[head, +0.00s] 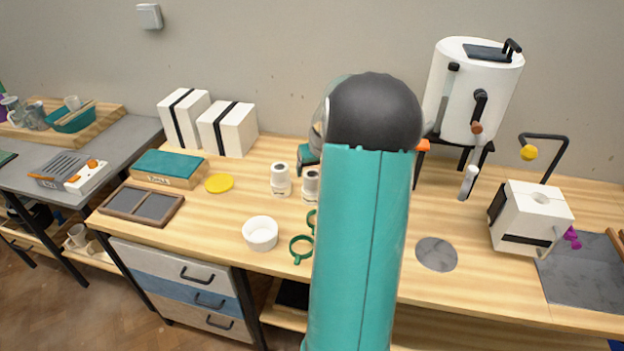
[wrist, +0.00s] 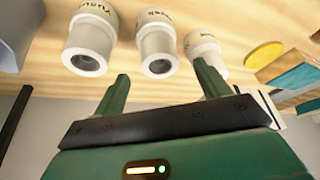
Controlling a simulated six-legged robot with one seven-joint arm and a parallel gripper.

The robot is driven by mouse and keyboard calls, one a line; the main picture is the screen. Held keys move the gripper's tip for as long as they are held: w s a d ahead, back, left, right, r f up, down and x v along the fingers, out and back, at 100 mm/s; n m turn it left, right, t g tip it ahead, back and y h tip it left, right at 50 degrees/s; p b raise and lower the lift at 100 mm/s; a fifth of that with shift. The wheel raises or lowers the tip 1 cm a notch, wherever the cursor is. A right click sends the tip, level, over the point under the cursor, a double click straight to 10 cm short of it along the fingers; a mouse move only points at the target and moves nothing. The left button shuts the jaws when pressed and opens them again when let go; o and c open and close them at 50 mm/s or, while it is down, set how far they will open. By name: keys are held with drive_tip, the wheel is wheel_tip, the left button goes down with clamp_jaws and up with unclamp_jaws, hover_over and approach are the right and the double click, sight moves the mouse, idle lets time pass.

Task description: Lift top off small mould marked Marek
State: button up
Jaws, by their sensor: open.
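Three small white moulds stand in a row on the wooden bench in the wrist view. The middle one, with a partly readable label ending in "rek", is the Marek mould (wrist: 158,45). It shows in the head view too (head: 311,186), partly behind my arm. The Yusuf mould (wrist: 90,42) is left of it in the wrist view and hidden by my arm in the head view. The third mould (wrist: 205,52) has an unreadable label; it also shows in the head view (head: 281,180). My gripper (wrist: 164,84) is open and empty, its fingers pointing toward the row, apart from the Marek mould.
Two large white blocks with black bands (head: 228,129) stand behind. A white machine (head: 471,90) stands back right. Clear bench lies between the disc and bowl.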

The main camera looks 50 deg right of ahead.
sight(312, 177)
drive_tip(key=x, duration=0.6)
drive_tip(key=shift+d+r, duration=0.1)
drive_tip(key=shift+d, duration=0.05)
drive_tip(key=shift+c, duration=0.2)
drive_tip(key=c, duration=1)
